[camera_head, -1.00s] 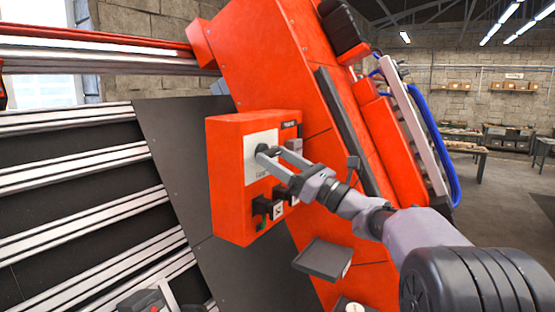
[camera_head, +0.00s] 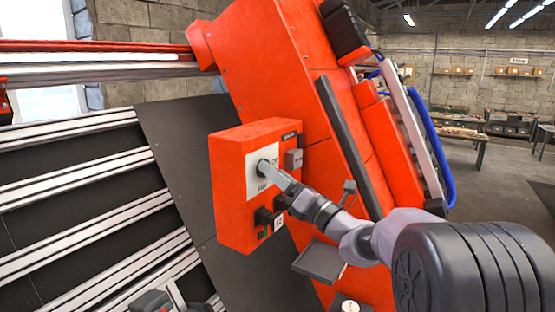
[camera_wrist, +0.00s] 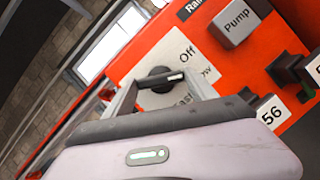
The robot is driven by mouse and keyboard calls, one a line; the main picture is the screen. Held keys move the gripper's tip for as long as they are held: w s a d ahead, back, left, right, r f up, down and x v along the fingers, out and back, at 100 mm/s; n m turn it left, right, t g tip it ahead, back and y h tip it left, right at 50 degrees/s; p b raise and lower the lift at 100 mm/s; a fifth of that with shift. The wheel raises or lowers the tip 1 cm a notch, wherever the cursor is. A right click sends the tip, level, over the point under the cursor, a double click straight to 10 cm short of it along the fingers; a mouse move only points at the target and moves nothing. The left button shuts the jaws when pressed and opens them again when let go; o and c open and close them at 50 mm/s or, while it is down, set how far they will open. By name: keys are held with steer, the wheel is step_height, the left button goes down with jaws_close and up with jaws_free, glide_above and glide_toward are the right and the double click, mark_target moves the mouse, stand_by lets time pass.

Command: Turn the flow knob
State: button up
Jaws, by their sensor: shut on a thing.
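The flow knob (camera_wrist: 160,80) is a black rotary knob with a white pointer line, on a white plate (camera_wrist: 172,62) with the words "Off" and, partly hidden, what looks like "Slow" and "Fast". The plate is on the front of an orange control box (camera_head: 232,205). In the wrist view the pointer line points to the right, between "Off" and the partly hidden word. My gripper (camera_wrist: 160,92) is shut on the knob, with one finger on each side. In the head view my gripper (camera_head: 268,172) reaches the plate from the lower right and hides part of the knob.
A grey "Pump" button (camera_wrist: 240,20) sits beside the plate. Black switches (camera_head: 266,217) with number labels, one reading "56", sit below. A grey tray (camera_head: 318,261) sticks out under the box. Silver rails (camera_head: 80,185) run at the left.

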steer(key=m+h+p, duration=0.1)
steer(key=m+p, duration=0.2)
steer(key=shift+r, duration=0.15)
steer(key=shift+t+h+p, duration=0.3)
steer(key=shift+p, duration=0.1)
steer(key=o, duration=1.4)
steer(key=shift+c, duration=0.2)
